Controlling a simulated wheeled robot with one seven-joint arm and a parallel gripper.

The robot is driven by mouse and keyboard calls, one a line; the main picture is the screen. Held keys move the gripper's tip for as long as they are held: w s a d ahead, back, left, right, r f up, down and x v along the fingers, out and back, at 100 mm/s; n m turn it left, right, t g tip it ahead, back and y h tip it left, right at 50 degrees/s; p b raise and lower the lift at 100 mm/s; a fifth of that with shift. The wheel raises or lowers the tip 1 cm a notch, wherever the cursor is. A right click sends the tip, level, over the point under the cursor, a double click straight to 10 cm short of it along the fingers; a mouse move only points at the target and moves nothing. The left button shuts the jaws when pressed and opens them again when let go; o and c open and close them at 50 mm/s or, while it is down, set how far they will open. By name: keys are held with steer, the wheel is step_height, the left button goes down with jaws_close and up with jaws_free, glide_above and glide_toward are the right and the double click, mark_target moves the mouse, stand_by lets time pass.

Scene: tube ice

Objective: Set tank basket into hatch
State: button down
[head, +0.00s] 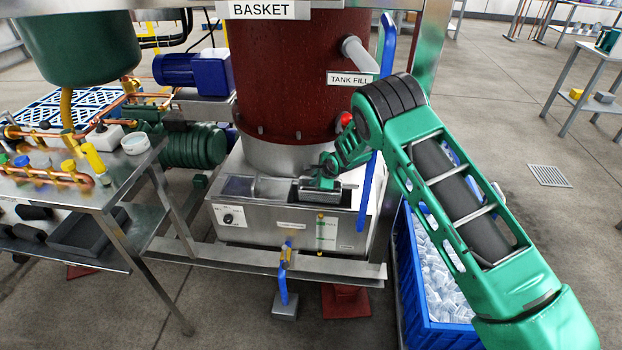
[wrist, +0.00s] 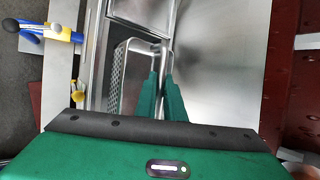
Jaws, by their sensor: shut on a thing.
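The tank basket (head: 320,195) is a small metal basket at the hatch (head: 347,203), a dark opening in the top of the stainless tank. In the wrist view the basket (wrist: 120,78) shows a perforated side and a bright rim, lying along the hatch edge (wrist: 97,60). My gripper (head: 325,177) reaches down from the right above the tank. Its green fingers (wrist: 160,90) are shut on the basket near its rim. The fingers hide part of the basket. I cannot tell how deep the basket sits in the hatch.
A blue pipe (head: 365,185) rises beside the tank's right end. A dark red vessel (head: 290,80) stands behind the hatch. A blue crate of ice (head: 440,285) is on the floor at right. A steel table (head: 110,185) with small parts stands at left.

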mark_target(323, 193)
steer(key=shift+d+f, duration=0.15)
steer(key=shift+f, duration=4.65)
steer(key=shift+f, duration=0.15)
steer(key=c, duration=1.8)
jaws_free()
steer(key=shift+o, duration=0.2)
steer(key=v, duration=1)
steer(key=shift+s+d+r, duration=0.15)
steer(key=shift+d+r, duration=0.05)
steer(key=shift+r, duration=0.05)
